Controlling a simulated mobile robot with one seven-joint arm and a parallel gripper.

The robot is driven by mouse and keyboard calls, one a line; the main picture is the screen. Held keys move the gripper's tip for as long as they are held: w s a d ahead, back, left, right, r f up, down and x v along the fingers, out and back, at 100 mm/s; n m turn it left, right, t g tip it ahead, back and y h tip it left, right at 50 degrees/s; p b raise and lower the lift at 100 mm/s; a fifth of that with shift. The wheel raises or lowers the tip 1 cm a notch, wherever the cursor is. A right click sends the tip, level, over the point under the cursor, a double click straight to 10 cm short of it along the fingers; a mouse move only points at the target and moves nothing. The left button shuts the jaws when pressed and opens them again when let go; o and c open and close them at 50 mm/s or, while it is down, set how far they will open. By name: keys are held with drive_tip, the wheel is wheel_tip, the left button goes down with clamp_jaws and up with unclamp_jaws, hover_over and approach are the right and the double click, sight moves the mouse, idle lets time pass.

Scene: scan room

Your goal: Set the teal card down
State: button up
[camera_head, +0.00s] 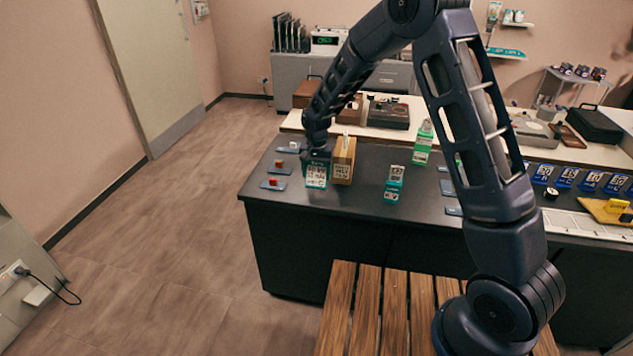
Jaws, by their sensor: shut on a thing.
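The teal card (316,177), with a white printed face and teal edges, is upright below my gripper (317,160). My gripper is shut on the card's top edge, near the left front of the dark counter (350,205). The fingertips are small and partly hidden. I cannot tell whether the card's lower edge touches the counter. A tan wooden block-like holder (343,160) stands close to the card's right.
Another teal-and-white item (394,182) and a green-and-white box (423,142) stand to the right. A slatted wooden bench (365,315) is in front.

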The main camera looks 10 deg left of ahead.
sight(316, 181)
drive_tip(key=shift+f, duration=2.15)
drive_tip(key=shift+f, duration=0.15)
drive_tip(key=o, duration=1)
drive_tip(key=shift+c, duration=0.2)
wheel_tip(316, 181, up, 12)
drive_tip(key=shift+r, duration=0.2)
